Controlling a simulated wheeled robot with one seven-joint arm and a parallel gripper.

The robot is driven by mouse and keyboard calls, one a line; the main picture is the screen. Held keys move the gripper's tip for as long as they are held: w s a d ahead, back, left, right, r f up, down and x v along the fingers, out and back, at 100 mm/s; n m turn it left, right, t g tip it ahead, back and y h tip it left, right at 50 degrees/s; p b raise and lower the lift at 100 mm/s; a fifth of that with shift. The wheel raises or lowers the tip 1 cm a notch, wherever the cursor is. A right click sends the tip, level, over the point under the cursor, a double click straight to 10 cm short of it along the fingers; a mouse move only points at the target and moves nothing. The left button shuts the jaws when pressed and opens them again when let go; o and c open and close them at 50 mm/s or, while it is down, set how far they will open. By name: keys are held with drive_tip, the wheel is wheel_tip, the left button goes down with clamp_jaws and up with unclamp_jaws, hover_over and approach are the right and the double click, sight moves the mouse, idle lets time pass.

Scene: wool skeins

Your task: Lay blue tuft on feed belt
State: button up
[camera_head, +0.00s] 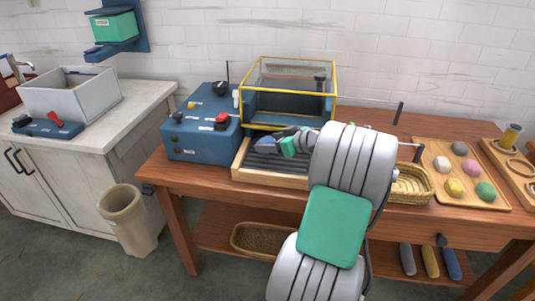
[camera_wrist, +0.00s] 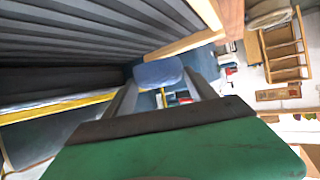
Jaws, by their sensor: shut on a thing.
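The blue tuft (camera_wrist: 158,72) is a rounded blue lump between the fingertips of my gripper (camera_wrist: 162,88) in the wrist view. My gripper is shut on it. In the head view the tuft (camera_head: 266,145) shows at the tip of my gripper (camera_head: 275,145), over the feed belt. The feed belt (camera_head: 256,162) is dark and ribbed, in a pale wooden frame, in front of the yellow-edged machine. Its ribs (camera_wrist: 80,40) fill the upper left of the wrist view. I cannot tell whether the tuft touches the belt. My arm hides the belt's right part.
A blue control box (camera_head: 203,125) with a red button stands left of the belt. The machine's clear guard (camera_head: 290,76) rises behind it. At the right are a wicker basket (camera_head: 412,184) and a wooden tray (camera_head: 437,155) with several coloured tufts. The workbench (camera_head: 205,188) has little bare room.

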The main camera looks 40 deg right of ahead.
sight(268, 160)
drive_tip(key=f, duration=0.2)
drive_tip(key=w+f, duration=0.1)
drive_tip(key=f, duration=0.1)
drive_tip(key=shift+a, duration=0.25)
drive_tip(key=shift+f, duration=0.25)
drive_tip(key=o, duration=1.3)
drive_tip(key=shift+o, duration=0.2)
drive_tip(key=shift+r, duration=0.1)
